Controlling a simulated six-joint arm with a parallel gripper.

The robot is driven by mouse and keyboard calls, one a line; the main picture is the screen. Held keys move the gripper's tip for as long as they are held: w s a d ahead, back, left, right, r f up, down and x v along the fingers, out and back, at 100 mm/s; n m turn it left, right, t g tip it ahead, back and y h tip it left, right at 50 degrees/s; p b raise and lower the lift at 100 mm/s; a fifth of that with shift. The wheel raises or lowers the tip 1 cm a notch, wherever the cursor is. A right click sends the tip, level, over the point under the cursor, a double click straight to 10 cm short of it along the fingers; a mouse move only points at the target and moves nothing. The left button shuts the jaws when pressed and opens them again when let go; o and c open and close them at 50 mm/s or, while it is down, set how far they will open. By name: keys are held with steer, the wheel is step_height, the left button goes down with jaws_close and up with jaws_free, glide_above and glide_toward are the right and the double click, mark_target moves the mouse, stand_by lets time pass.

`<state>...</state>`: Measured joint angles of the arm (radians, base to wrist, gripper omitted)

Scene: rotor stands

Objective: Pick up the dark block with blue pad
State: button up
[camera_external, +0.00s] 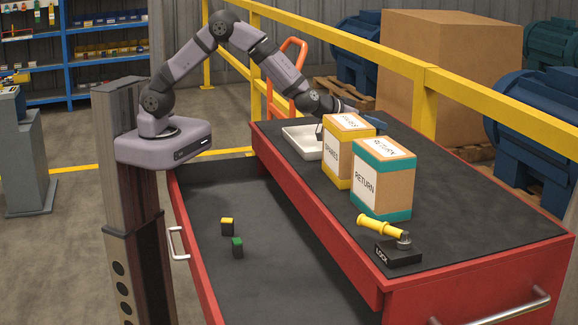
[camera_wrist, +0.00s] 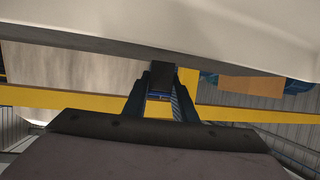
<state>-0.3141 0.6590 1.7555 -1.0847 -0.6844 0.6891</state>
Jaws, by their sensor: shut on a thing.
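In the wrist view, my gripper (camera_wrist: 161,92) is shut on a dark block (camera_wrist: 160,76) between its two fingers. A thin strip of blue pad (camera_wrist: 158,97) shows at the block's lower edge. In the external view, my arm reaches over the back of the red workbench, beside the white tray (camera_external: 293,143). The cardboard boxes hide most of the gripper there, and I cannot make out the held block. A large pale surface, likely the tray, fills the top of the wrist view; whether the block touches it I cannot tell.
A yellow-banded SPARES box (camera_external: 334,160) and a teal-banded RETURN box (camera_external: 369,188) stand close to the tray. A LOCK base with yellow handle (camera_external: 381,227) sits near the front. The open drawer (camera_external: 290,270) holds a yellow-topped block (camera_external: 227,229) and a green-topped block (camera_external: 238,249). A yellow railing (camera_external: 390,68) runs behind.

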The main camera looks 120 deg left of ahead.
step_height(320, 180, up, 8)
steer(key=shift+f, duration=0.1)
stand_by(0.4)
